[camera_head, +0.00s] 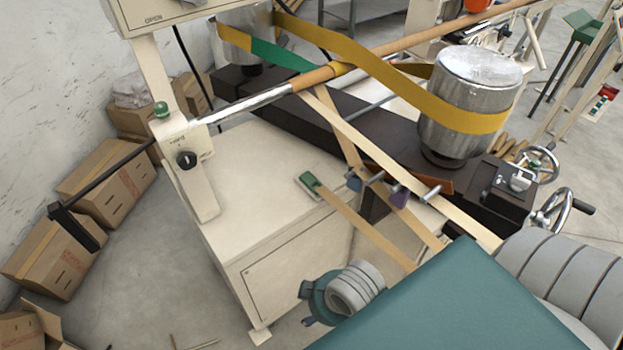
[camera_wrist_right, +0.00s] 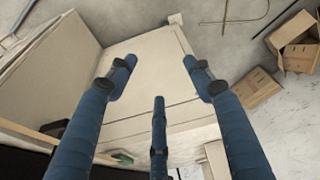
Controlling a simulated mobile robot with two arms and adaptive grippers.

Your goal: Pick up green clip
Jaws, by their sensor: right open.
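The green clip (camera_head: 310,184) lies at the end of a tan strip on top of the cream cabinet, near its right edge in the head view. A green patch that looks like it shows at the bottom of the right wrist view (camera_wrist_right: 122,157), partly cut by a finger. My right gripper (camera_head: 306,304) is below and apart from the clip, beside the cabinet's front. In the wrist view its blue fingers (camera_wrist_right: 158,64) are spread wide with nothing between them. My left gripper is not in view.
The cream cabinet (camera_head: 290,265) stands close to my right gripper. Cardboard boxes (camera_head: 105,188) stand left; floor between is mostly clear.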

